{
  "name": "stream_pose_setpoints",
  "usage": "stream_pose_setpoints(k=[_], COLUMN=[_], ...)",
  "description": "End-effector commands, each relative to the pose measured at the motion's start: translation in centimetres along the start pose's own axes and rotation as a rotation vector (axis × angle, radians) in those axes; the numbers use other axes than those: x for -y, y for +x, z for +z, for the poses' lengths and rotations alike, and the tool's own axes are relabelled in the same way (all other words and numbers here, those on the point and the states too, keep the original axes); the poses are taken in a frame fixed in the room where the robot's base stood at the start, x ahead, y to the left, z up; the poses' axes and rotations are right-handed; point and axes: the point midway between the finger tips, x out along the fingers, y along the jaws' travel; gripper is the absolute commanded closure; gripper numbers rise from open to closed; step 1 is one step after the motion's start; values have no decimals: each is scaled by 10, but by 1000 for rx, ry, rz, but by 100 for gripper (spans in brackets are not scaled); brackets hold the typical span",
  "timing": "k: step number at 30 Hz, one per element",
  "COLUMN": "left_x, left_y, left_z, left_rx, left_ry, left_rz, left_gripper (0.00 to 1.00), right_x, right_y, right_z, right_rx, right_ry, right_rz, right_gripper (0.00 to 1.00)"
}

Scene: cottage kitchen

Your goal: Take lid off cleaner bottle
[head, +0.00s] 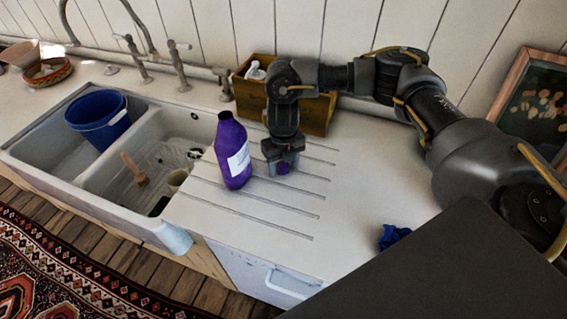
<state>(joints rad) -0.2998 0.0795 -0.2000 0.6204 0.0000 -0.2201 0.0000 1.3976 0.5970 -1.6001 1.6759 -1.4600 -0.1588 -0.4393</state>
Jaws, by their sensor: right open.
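The purple cleaner bottle (233,150) with a white label stands upright on the grooved drainboard, right of the sink. My right gripper (284,166) is open and points down, just right of the bottle and apart from it. A small purple piece that looks like the lid (284,168) is at its fingertips, low over or on the drainboard; the fingers partly hide it. Whether it touches the counter I cannot tell. The bottle's top looks dark and narrow, with no separate lid clearly visible. My left gripper is not in view.
A wooden box (316,113) with a white pump bottle (255,71) stands behind my gripper. The double sink (66,160) holds a blue bucket (97,117) and a brush (134,168). A blue cloth (393,236) lies at the front right. The counter between is clear.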

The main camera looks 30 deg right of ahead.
Motion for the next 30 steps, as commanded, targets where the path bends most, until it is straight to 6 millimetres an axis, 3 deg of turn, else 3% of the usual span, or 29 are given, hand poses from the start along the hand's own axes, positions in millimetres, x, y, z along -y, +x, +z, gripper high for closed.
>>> stream_pose_setpoints(k=[8, 21, 30], left_x=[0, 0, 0], left_y=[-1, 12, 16], left_z=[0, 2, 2], left_rx=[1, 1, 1], left_ry=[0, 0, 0], left_rz=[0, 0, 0], left_gripper=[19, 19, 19], right_x=[0, 0, 0], right_y=[-13, -95, -122], right_z=[1, 1, 0], right_rx=[4, 6, 1], right_ry=[-2, -2, 0], right_rz=[1, 0, 0], right_gripper=[44, 44, 44])
